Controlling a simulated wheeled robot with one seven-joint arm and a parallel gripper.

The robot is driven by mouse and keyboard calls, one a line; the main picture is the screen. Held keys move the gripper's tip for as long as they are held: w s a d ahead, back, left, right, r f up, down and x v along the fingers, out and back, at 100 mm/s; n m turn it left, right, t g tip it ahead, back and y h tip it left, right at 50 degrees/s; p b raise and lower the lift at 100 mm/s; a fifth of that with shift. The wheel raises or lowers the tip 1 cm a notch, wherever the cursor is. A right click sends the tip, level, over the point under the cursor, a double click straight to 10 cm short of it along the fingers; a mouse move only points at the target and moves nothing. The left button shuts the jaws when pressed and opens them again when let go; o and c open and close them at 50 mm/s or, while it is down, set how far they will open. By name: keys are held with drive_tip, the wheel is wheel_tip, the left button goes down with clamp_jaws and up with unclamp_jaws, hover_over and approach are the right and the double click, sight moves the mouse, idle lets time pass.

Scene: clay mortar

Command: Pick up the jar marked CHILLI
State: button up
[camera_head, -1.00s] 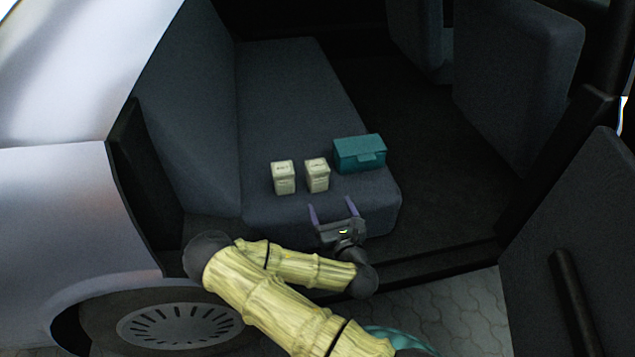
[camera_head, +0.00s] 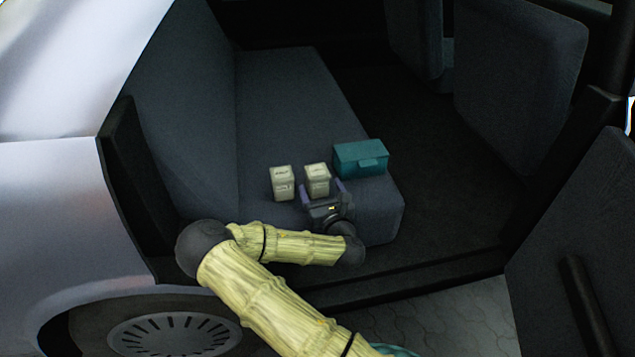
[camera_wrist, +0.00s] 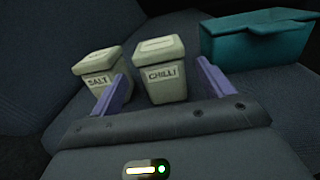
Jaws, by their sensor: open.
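The similar SALT jar (camera_wrist: 97,72) stands just left, close to my left finger; it also shows in the head view (camera_head: 282,184). A teal lidded box (camera_head: 358,158) sits to the right. The seat (camera_head: 285,100) behind is clear.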

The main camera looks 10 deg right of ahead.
sight(320, 183)
drive_tip(key=w, duration=0.1)
drive_tip(key=w+b, duration=0.1)
drive_tip(key=w, duration=0.1)
drive_tip(key=w+b, duration=0.1)
drive_tip(key=w, duration=0.1)
drive_tip(key=shift+w+r, duration=0.1)
drive_tip(key=shift+r, duration=0.2)
drive_tip(key=shift+c, duration=0.4)
drive_tip(key=c, duration=1)
